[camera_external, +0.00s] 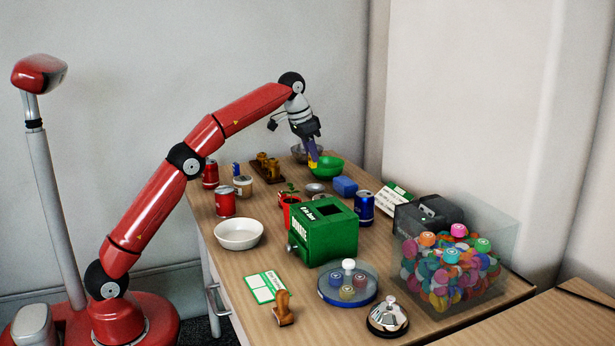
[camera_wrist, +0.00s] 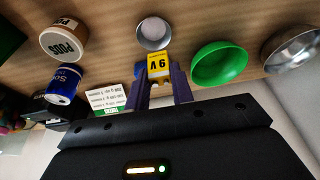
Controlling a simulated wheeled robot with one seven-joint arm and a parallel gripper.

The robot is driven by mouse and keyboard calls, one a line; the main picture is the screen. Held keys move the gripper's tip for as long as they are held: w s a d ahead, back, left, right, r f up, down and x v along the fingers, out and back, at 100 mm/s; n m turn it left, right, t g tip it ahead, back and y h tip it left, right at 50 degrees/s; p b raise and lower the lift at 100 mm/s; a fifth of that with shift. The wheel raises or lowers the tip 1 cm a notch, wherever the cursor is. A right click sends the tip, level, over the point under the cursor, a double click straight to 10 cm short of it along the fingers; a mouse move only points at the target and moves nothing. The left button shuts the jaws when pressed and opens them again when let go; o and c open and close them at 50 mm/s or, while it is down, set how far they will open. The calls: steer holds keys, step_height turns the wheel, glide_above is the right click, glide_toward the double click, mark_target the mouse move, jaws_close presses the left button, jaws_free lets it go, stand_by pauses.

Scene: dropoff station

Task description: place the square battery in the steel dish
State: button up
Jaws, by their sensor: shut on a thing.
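My gripper (camera_external: 312,164) is shut on the square battery, a yellow block marked 9V (camera_wrist: 158,67), held between purple fingers in the wrist view. It hangs above the table beside the green bowl (camera_external: 328,167). A small round metallic dish (camera_wrist: 153,34) lies just beyond the battery in the wrist view; it also shows below the gripper in the external view (camera_external: 315,188). A larger steel bowl (camera_wrist: 291,48) stands at the right of the wrist view, past the green bowl; the arm partly hides it in the external view. The battery is apart from both.
A red planter (camera_external: 289,207) and a green box (camera_external: 328,238) are nearer. A white bowl (camera_external: 239,234) and red can (camera_external: 225,202) stand left.

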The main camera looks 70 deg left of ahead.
steer(key=shift+w+d+f, duration=0.2)
steer(key=shift+w, duration=0.1)
steer(key=shift+f, duration=0.3)
steer(key=shift+f+b, duration=0.75)
steer(key=shift+f, duration=2.85)
steer(key=shift+f, duration=0.1)
steer(key=o, duration=1)
steer(key=p+v, duration=0.1)
steer(key=v, duration=1.1)
